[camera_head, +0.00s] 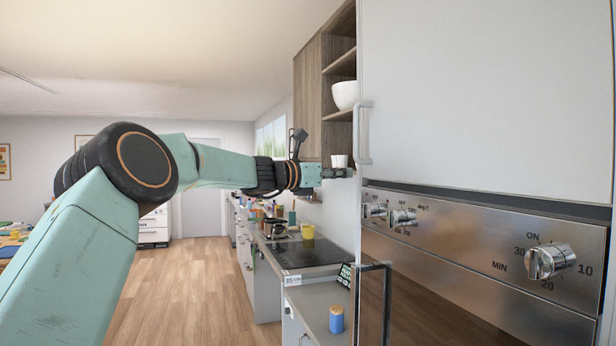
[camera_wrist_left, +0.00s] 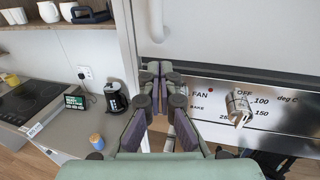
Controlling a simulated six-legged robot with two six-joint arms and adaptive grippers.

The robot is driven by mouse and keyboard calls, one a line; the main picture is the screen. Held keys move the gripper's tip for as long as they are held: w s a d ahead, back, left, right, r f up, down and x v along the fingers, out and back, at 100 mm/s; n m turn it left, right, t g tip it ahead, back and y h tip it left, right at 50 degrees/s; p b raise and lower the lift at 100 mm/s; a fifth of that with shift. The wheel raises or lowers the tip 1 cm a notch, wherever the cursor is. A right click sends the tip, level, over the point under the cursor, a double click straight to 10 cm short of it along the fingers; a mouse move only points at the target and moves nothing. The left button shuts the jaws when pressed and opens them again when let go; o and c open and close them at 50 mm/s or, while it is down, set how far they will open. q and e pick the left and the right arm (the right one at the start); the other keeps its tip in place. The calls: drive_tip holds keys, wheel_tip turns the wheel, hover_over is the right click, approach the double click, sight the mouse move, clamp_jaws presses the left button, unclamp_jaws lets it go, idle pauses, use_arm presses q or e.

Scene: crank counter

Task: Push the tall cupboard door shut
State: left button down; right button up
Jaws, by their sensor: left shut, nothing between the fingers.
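The tall cupboard door (camera_head: 480,90) is a plain pale panel above the oven, with a light bar handle (camera_head: 363,135) near its left edge. The door also fills the top right of the left wrist view (camera_wrist_left: 250,35), with its handle (camera_wrist_left: 156,20) at the top. I cannot tell whether the door stands slightly ajar. My left gripper (camera_head: 345,172) is shut and empty, by the door's lower left corner, just below the handle. In the left wrist view its fingertips (camera_wrist_left: 160,68) overlap the door's lower left edge; contact is unclear. My right gripper is out of view.
The oven panel (camera_head: 470,250) with protruding knobs (camera_head: 550,261) lies below the door. Open shelves with a white bowl (camera_head: 345,95) and a white cup (camera_head: 339,161) are beyond. The wooden floor at left is clear.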

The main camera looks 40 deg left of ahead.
use_arm(q)
drive_tip(key=s+a, duration=0.4)
drive_tip(key=s, duration=0.2)
drive_tip(key=shift+s+a+b, duration=0.15)
drive_tip(key=shift+s+b, duration=0.05)
drive_tip(key=shift+b, duration=0.2)
drive_tip(key=shift+w+f, duration=0.1)
drive_tip(key=shift+f, duration=0.05)
